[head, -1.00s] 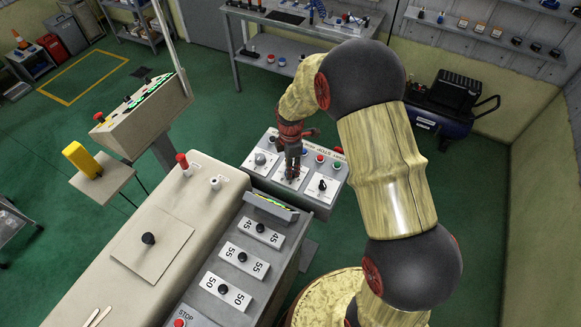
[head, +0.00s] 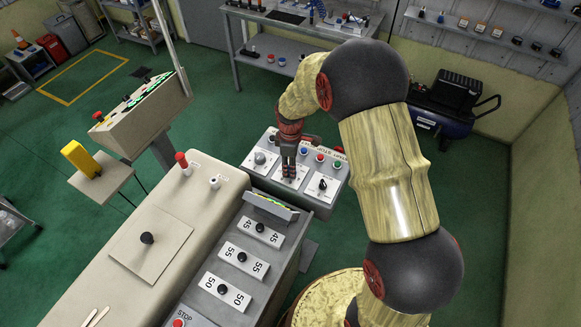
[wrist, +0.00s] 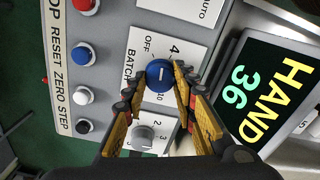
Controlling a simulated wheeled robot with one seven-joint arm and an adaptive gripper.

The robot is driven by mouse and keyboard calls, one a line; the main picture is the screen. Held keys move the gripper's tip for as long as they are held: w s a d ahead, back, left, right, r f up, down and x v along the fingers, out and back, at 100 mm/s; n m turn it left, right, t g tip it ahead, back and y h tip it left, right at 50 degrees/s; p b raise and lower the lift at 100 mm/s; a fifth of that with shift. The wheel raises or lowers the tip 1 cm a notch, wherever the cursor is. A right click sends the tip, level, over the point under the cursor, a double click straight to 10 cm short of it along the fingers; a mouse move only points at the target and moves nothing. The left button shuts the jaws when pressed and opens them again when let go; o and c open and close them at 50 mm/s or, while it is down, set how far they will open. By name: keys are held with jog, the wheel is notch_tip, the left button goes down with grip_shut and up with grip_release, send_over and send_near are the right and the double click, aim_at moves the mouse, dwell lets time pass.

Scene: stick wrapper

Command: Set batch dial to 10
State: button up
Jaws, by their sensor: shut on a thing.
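The batch dial is a round blue knob (wrist: 160,75) with a short white mark, on a white plate (wrist: 149,62) labelled BATCH, OFF, 4 and 10. The mark runs roughly up and down in the wrist view; I cannot tell which end is the pointer. My gripper (wrist: 162,82) is shut on the knob, one fingertip on each side. In the head view my gripper (head: 288,172) reaches down to the middle plate of the grey control box (head: 321,204) and hides the knob.
A grey dial (wrist: 145,137) sits close by on a neighbouring plate. Red, blue, white and black buttons (wrist: 82,55) line the panel's left side. A display (wrist: 265,85) reading HAND 36 stands close on the right. A conveyor-like machine (head: 165,235) stands nearby.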

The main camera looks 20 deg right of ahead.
jog(key=m, duration=0.4)
jog(key=shift+m, duration=0.3)
jog(key=m+b, duration=0.1)
jog(key=m, duration=0.3)
jog(key=shift+m, duration=0.3)
jog(key=m, duration=0.3)
jog(key=shift+m, duration=0.3)
jog(key=m, duration=0.8)
jog(key=shift+b, duration=0.35)
jog(key=m, duration=0.4)
jog(key=shift+m, duration=0.3)
jog(key=m, duration=0.4)
jog(key=shift+m, duration=2.4)
